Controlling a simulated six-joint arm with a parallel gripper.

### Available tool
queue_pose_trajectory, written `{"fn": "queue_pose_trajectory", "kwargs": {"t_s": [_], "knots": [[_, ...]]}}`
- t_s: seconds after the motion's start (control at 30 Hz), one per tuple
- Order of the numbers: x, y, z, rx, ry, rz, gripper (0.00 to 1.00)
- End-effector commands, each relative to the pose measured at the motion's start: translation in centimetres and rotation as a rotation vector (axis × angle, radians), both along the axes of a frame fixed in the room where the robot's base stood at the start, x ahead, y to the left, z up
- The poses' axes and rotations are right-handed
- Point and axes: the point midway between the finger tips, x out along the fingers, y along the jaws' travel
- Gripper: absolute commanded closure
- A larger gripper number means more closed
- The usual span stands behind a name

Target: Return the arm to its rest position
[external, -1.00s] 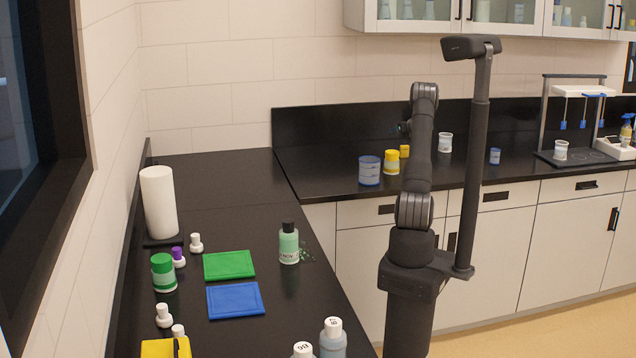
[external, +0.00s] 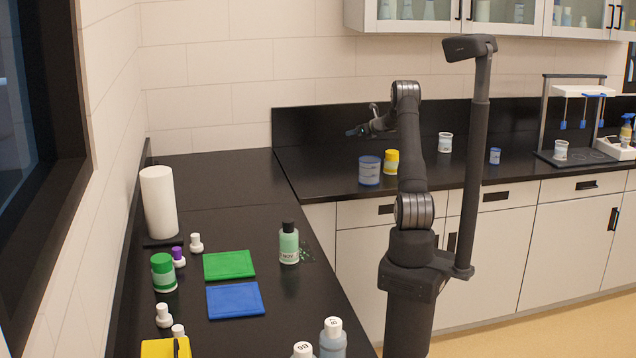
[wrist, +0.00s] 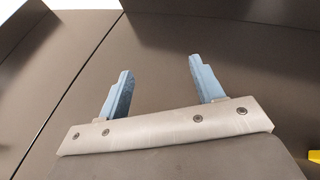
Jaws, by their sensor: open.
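My gripper (external: 357,131) is raised above the back counter in the external view, to the left of my upright arm. Its fingers look small there. In the wrist view my gripper (wrist: 161,82) shows two blue fingers spread wide apart with nothing between them. Dark counter surface lies beyond the fingers. The gripper touches no object that I can see.
Below and right of the gripper stand a blue-labelled jar (external: 369,171) and a yellow jar (external: 391,162). The left counter holds a green-liquid bottle (external: 289,243), a green mat (external: 229,265), a blue mat (external: 236,300) and a paper roll (external: 159,203). The air around the gripper looks clear.

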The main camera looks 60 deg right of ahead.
Motion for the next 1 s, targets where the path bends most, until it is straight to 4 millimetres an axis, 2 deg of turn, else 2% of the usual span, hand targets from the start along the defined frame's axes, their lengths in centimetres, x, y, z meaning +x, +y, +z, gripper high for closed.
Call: {"fn": "queue_pose_trajectory", "kwargs": {"t_s": [0.1, 0.5, 1.0], "knots": [[1.7, 1.9, 0.0, 0.000, 0.000, 0.042, 0.39], [6.6, 8.2, -0.1, 0.001, 0.000, 0.176, 0.39], [11.6, 16.3, -0.2, 0.000, 0.000, 0.337, 0.39]]}}
